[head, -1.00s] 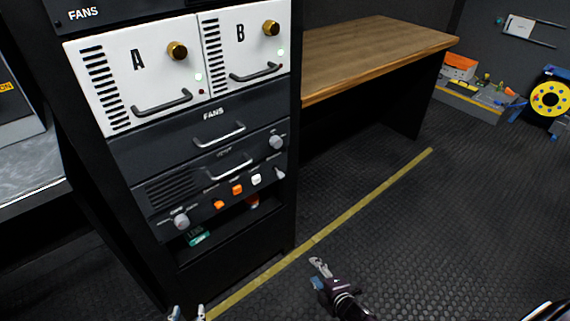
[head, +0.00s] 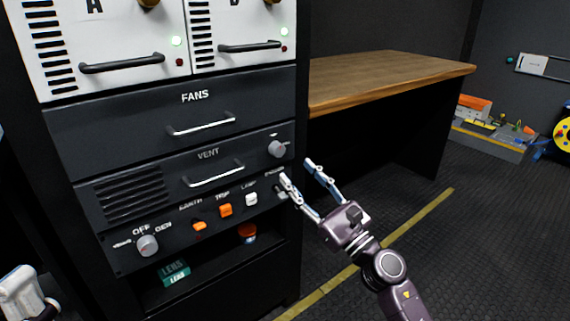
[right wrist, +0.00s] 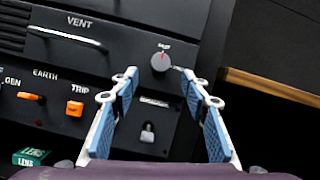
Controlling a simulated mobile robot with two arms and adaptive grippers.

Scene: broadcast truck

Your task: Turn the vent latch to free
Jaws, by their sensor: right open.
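The vent latch is a round grey knob (head: 277,149) at the right end of the black VENT panel (head: 140,179). In the right wrist view the knob (right wrist: 161,61) has a red pointer mark, with a small label above it too small to read. My right gripper (head: 298,169) is open and empty, just in front of the rack and slightly below and right of the knob. In the right wrist view its fingers (right wrist: 160,88) stand apart, with the knob beyond and between them, untouched. Part of my left gripper (head: 28,300) shows at the lower left; its fingertips are not clear.
Below is a panel with a grey rotary switch (head: 147,245), orange switches (head: 224,210) and a toggle (right wrist: 148,133). A green LENS box (head: 174,273) sits on the shelf beneath. A wooden bench (head: 390,75) stands right of the rack.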

